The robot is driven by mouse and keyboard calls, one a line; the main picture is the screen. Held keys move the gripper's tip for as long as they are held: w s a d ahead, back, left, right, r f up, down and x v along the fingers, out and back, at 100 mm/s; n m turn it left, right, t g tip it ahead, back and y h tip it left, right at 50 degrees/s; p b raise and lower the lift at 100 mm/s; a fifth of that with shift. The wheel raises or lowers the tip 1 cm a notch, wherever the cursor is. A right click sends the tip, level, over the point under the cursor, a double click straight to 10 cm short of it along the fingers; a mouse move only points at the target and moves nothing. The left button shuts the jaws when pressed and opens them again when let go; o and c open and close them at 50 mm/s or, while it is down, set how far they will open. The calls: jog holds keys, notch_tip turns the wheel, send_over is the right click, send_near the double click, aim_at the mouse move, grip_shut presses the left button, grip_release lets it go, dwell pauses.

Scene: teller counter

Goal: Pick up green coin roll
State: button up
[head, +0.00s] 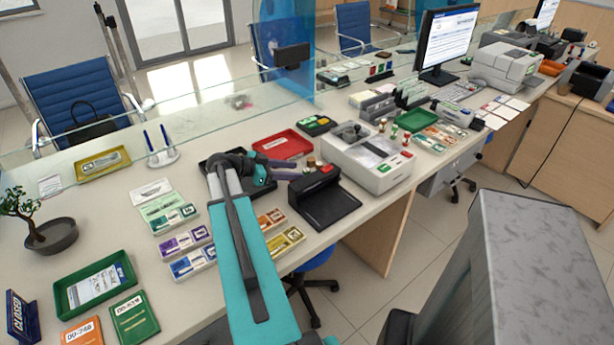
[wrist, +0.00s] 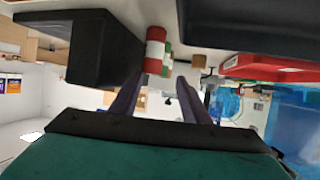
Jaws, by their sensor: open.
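My gripper (head: 287,172) is open, with its dark fingers low over the counter, pointing right toward a few small coin rolls (head: 312,162) beside the black device. The wrist view, which looks upside down, shows the two spread fingers (wrist: 161,78) with a red-and-white roll (wrist: 155,50) ahead of them, nearer the left finger. A green-and-white roll (wrist: 168,64) shows partly behind the red one. Nothing is between the fingers.
A black device (head: 328,198) stands close to the right of my gripper. A red tray (head: 283,144) lies behind it, and a grey-white machine (head: 368,165) stands farther right. Banknote bundles (head: 181,241) lie on the left. A glass screen runs along the counter's far edge.

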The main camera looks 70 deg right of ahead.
jog(key=shift+p+x, duration=0.55)
jog(key=shift+x, duration=1.3)
grip_shut()
